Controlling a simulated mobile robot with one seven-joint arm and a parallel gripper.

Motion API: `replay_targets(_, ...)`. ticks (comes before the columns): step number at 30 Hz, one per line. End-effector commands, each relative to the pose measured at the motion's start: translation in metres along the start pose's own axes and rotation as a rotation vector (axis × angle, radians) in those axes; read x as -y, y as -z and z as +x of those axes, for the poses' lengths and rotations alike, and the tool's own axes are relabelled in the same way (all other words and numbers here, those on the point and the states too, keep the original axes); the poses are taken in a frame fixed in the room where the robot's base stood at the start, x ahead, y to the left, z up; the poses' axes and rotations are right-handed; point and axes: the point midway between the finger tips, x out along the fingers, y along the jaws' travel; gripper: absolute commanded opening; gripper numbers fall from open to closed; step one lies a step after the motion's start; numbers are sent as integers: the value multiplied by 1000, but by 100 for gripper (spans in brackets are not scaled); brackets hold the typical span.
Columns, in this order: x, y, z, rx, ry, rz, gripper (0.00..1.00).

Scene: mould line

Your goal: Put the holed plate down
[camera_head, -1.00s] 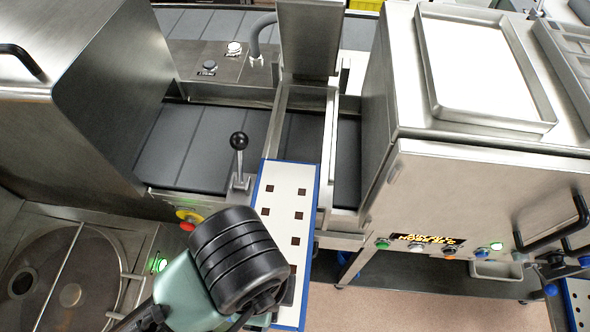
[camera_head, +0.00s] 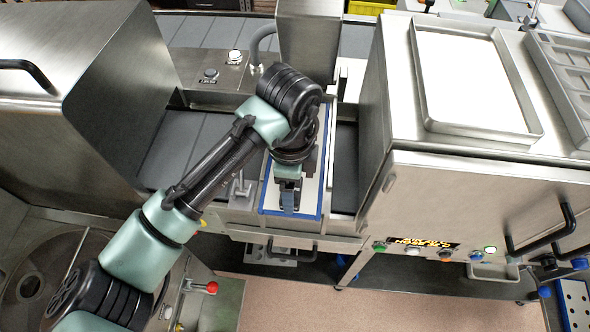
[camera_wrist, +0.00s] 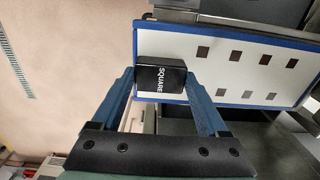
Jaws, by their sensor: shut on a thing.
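The holed plate (camera_wrist: 235,65) is white with a blue rim and rows of dark square holes. A black block marked SQUARE (camera_wrist: 162,78) sits at its near end. My gripper (camera_wrist: 160,84) is shut on this block, one blue finger on each side. In the head view the plate (camera_head: 313,198) lies lengthwise over the channel between the two steel machines. My gripper (camera_head: 289,197) is above its near end and my arm hides most of it. I cannot tell whether the plate touches the surface below.
A steel housing with a sloped side (camera_head: 100,90) stands left, and a steel cabinet with a white-lined tray (camera_head: 465,80) on top stands right. An upright steel panel (camera_head: 308,40) rises behind the plate. A small lever (camera_head: 240,187) is close to its left. Open floor (camera_head: 300,312) lies in front.

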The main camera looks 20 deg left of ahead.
Motion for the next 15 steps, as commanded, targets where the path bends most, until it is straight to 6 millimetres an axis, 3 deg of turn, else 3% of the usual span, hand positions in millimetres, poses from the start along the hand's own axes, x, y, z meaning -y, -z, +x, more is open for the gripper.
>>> replay_targets(9, 39, 2, 1, 3, 4, 0, 0)
replay_targets(15, 38, 2, 15, -1, 3, -1, 0)
